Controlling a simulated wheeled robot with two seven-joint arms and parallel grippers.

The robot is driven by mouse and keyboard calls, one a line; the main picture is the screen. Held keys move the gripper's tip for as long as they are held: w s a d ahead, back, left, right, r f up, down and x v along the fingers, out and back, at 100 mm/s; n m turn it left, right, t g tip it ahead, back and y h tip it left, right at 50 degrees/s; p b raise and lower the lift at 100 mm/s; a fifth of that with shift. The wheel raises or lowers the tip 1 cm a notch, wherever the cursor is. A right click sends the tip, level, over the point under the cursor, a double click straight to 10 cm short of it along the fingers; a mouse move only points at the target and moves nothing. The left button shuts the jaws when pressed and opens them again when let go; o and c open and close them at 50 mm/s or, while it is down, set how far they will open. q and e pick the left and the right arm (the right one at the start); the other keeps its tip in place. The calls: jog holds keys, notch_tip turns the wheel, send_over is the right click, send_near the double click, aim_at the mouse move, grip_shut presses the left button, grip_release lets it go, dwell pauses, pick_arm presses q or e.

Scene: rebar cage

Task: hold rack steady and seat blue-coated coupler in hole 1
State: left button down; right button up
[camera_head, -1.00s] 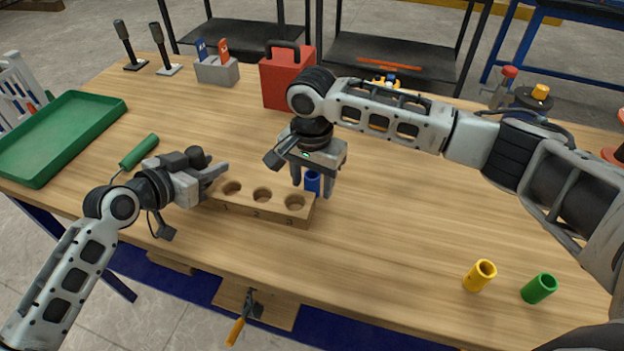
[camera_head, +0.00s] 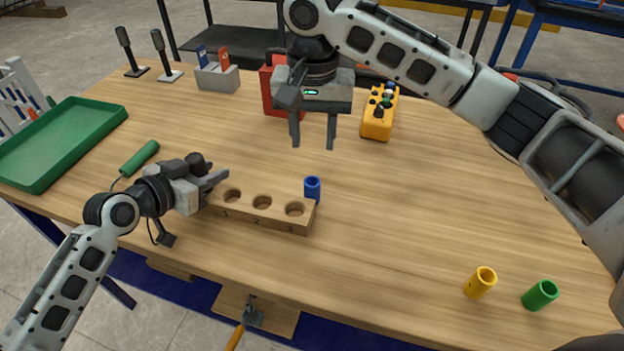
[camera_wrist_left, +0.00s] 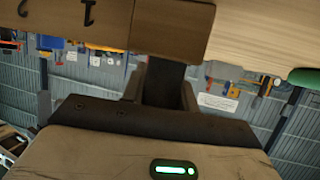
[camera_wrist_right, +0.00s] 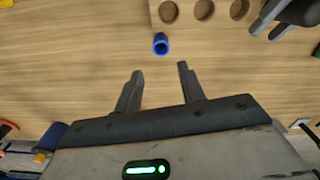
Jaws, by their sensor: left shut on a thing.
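The wooden rack (camera_head: 262,222) lies on the table with three empty holes. The number 1 is nearest my left gripper, and it also shows on the rack in the left wrist view (camera_wrist_left: 172,30). My left gripper (camera_head: 212,184) is shut on the rack's left end. The blue coupler (camera_head: 312,187) stands upright on the table just behind the rack's right end. In the right wrist view the coupler (camera_wrist_right: 161,45) is beside the rack's corner, ahead of the fingers. My right gripper (camera_head: 313,146) is open and empty, raised above the table behind the coupler.
A yellow coupler (camera_head: 481,282) and a green coupler (camera_head: 541,294) stand at the front right. A red toolbox (camera_head: 276,92) and a yellow box (camera_head: 380,112) stand at the back. A green tray (camera_head: 62,141) is at the left.

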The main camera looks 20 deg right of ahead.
jog(key=n, duration=0.4)
send_over(312, 181)
jog(key=shift+n, duration=0.3)
jog(key=f, duration=0.5)
jog(key=shift+s+d, duration=0.1)
jog(key=shift+s, duration=0.15)
jog(key=shift+w+f, duration=0.15)
jog(key=shift+f, duration=1.4)
jog(key=shift+w+f, duration=0.1)
jog(key=shift+f, duration=1.4)
jog(key=shift+r, duration=0.1)
grip_shut()
notch_tip(312, 181, up, 10)
jog(key=shift+f, duration=0.2)
jog(key=w+a+r+n, duration=0.1)
jog(key=w+a+n, duration=0.2)
jog(key=a+n, duration=0.85)
jog(key=shift+s+a+f+m, duration=0.1)
jog(key=shift+a+f+m, duration=0.4)
jog(key=shift+f, duration=1.1)
jog(key=shift+s+a+f+m, duration=0.15)
jog(key=shift+a+f, duration=0.6)
jog(key=shift+f, duration=0.85)
jog(key=shift+w+a+f+m, duration=0.1)
jog(key=shift+a+f+m, duration=0.4)
jog(key=shift+f, duration=1.1)
